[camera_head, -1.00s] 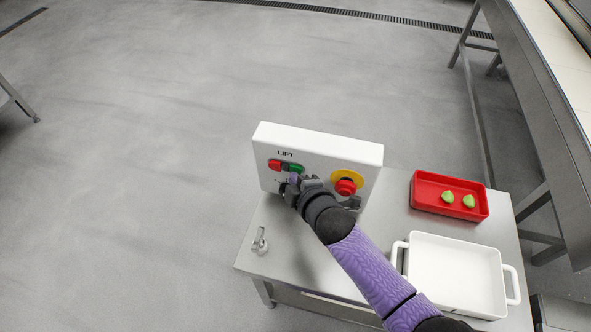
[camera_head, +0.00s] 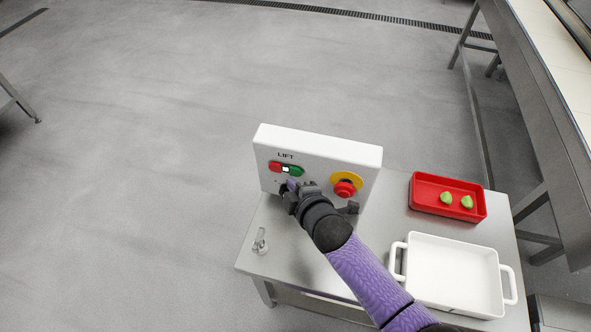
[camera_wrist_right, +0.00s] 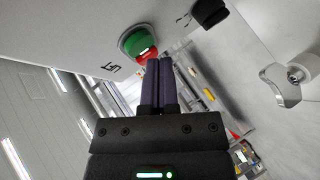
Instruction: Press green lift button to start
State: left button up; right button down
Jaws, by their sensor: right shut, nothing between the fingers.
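A white control box (camera_head: 318,144) marked LIFT stands on a steel table. Its green button (camera_head: 296,171) sits right of a red button (camera_head: 275,167), with a small bright white light (camera_head: 285,169) between them. My right gripper (camera_head: 289,187) is shut and empty, just below the green button and apart from it. In the right wrist view the green button (camera_wrist_right: 137,40) and red button (camera_wrist_right: 147,56) show beyond the tips of my shut purple fingers (camera_wrist_right: 157,84). My left gripper is not in view.
A red emergency knob on a yellow ring (camera_head: 345,187) is on the box's right. A small metal fitting (camera_head: 260,241) sits on the table's left.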

pick_arm(q)
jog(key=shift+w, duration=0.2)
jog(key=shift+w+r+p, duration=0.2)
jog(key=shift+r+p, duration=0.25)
jog(key=shift+p, duration=0.05)
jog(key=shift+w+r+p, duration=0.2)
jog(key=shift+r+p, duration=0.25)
pick_arm(e)
jog(key=s, duration=0.1)
jog(key=s+a, duration=0.1)
jog(key=s, duration=0.2)
jog(key=shift+s+a, duration=0.3)
jog(key=shift+s, duration=0.05)
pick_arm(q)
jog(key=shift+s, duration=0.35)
